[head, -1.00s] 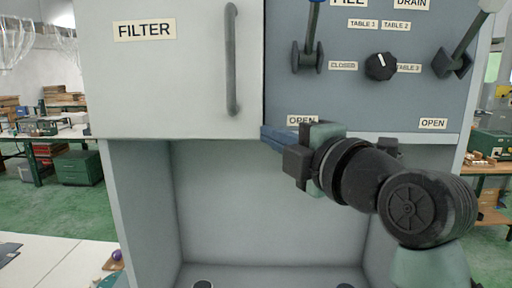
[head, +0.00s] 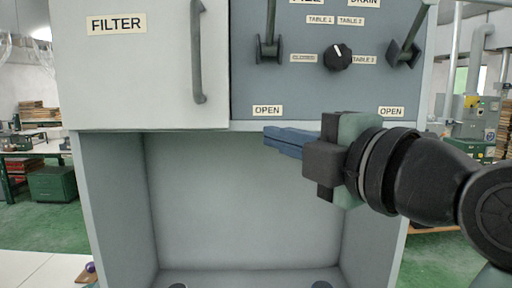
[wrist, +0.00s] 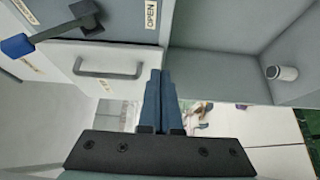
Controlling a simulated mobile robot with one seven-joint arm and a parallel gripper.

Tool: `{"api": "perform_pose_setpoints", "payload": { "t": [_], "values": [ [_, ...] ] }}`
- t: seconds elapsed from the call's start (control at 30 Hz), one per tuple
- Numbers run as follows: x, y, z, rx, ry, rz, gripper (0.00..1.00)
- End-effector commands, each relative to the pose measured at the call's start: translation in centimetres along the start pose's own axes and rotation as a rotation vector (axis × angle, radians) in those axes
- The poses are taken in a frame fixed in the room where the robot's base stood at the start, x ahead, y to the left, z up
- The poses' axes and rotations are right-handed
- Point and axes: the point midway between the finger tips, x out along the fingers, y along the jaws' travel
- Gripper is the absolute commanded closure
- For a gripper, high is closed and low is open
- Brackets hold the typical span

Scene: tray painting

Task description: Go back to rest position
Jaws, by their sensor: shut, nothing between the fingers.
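My gripper (head: 268,136) is in front of the grey cabinet, just below the control panel (head: 300,90), with its blue fingers pointing left. The fingers lie together with nothing between them. In the wrist view my gripper (wrist: 158,78) shows its fingers side by side, with the cabinet filling most of the background. Nothing is held.
The FILTER door (head: 140,70) has a vertical handle (head: 197,55). The panel carries a black knob (head: 338,57) and two levers, one left (head: 268,45) and one right (head: 404,50). Below is an open recess (head: 240,205). A white table (head: 35,270) stands at lower left.

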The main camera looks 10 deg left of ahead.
Motion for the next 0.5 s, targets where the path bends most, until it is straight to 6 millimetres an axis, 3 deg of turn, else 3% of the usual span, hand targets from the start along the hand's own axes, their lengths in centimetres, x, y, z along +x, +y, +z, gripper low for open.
{"api": "perform_pose_setpoints", "payload": {
  "t": [0.1, 0.27, 0.5],
  "values": [
    [-1.3, 0.0, 0.4, -0.001, -0.003, 0.002, 1.00],
    [-1.4, 0.3, 0.3, 0.056, -0.024, 0.031, 1.00],
    [-0.8, 2.2, -0.6, 0.447, -0.152, 0.299, 1.00]
  ]
}}
